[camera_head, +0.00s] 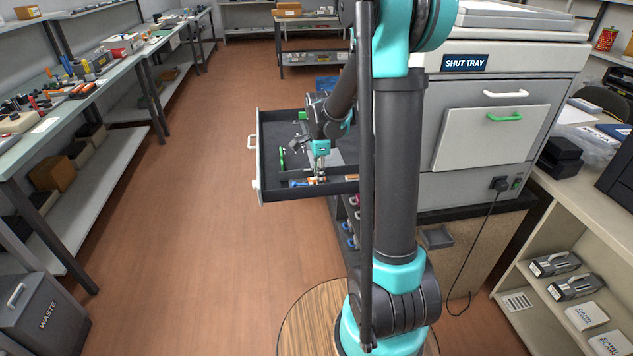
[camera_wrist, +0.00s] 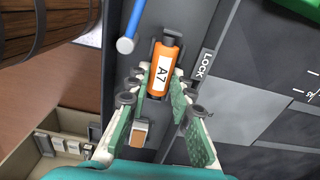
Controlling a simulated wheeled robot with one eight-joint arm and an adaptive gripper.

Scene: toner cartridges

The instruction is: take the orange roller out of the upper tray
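The orange roller (camera_wrist: 162,68), labelled A7, lies in a dark holder in the upper tray (camera_head: 262,160), which is pulled out to the left of the machine. A grey strip marked LOCK runs beside the roller. My gripper (camera_head: 319,178) is down inside the tray. In the wrist view my gripper (camera_wrist: 160,90) has its green-padded fingers apart, one on each side of the roller's near end. I see no clear contact. The roller is very small in the head view and partly hidden by my gripper.
A blue rod (camera_wrist: 131,28) lies close to the roller's left. A green item (camera_head: 282,158) is in the tray's left part. The tray walls surround my gripper; the floor (camera_head: 190,220) to the left is clear.

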